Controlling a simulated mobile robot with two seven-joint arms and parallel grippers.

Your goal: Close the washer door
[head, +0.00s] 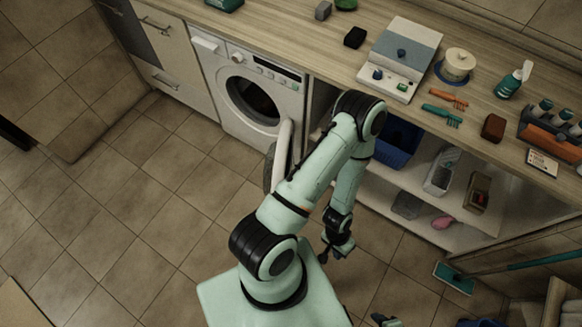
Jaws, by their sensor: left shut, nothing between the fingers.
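The white washer (255,95) stands under the counter with its dark round drum opening (250,100) uncovered. Its round door (284,150) is open and swung out from the right side of the opening, seen nearly edge-on. My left arm passes just right of the door and hides part of the space behind it. My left gripper (329,254) is shut and empty, low over the floor, to the right of and nearer than the door, apart from it. A small dark and pale green part at the bottom edge may be my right gripper (385,320); its jaws cannot be made out.
The wooden counter (285,38) above holds a scale, a cup, a spray bottle, brushes and other items. Open shelves (415,180) right of the washer hold bins. A teal mop (455,277) lies at the right. The tiled floor (150,200) left of the door is clear.

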